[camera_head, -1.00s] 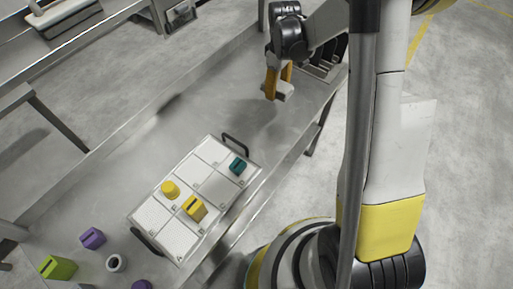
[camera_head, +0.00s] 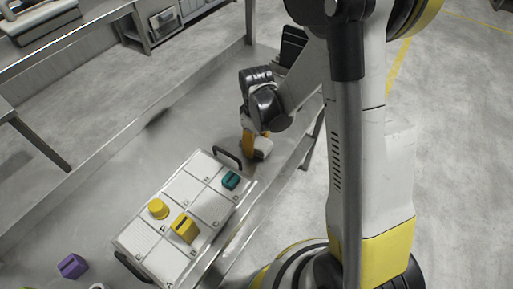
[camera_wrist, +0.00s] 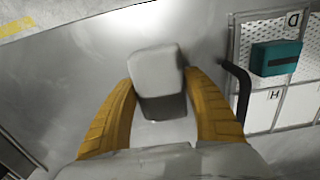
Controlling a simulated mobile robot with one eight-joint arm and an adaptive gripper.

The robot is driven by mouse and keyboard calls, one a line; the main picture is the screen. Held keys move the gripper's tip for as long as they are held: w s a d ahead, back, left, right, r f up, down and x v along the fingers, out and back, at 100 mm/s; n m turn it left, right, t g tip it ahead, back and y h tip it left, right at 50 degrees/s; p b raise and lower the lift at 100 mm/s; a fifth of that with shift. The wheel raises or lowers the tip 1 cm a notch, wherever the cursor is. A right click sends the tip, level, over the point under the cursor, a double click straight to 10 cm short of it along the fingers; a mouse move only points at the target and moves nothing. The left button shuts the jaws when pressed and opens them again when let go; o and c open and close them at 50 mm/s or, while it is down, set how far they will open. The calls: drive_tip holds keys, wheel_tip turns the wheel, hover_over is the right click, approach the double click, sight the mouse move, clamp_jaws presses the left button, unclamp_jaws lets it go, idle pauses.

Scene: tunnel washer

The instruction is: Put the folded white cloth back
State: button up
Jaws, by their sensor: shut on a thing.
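My gripper (camera_head: 256,145) is shut on the folded white cloth (camera_head: 263,149), a small pale block, above the metal table just beyond the tray's far handle. In the wrist view the cloth (camera_wrist: 157,75) sits between the two orange-yellow fingers. The white tray (camera_head: 198,206) has lettered compartments. A teal block (camera_head: 230,180) stands in its far right part. A yellow cylinder (camera_head: 158,209) and a yellow block (camera_head: 184,227) stand in other compartments.
The tray's black handle (camera_head: 228,157) rises between the tray and my gripper; it also shows close to the right finger in the wrist view (camera_wrist: 237,88). A purple block (camera_head: 72,266) lies on the table at lower left. The table behind the tray is bare.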

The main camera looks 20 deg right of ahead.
drive_tip(key=shift+f, duration=0.55)
drive_tip(key=shift+f, duration=0.2)
drive_tip(key=o, duration=1.1)
drive_tip(key=shift+o, duration=0.2)
drive_tip(key=shift+r, duration=0.1)
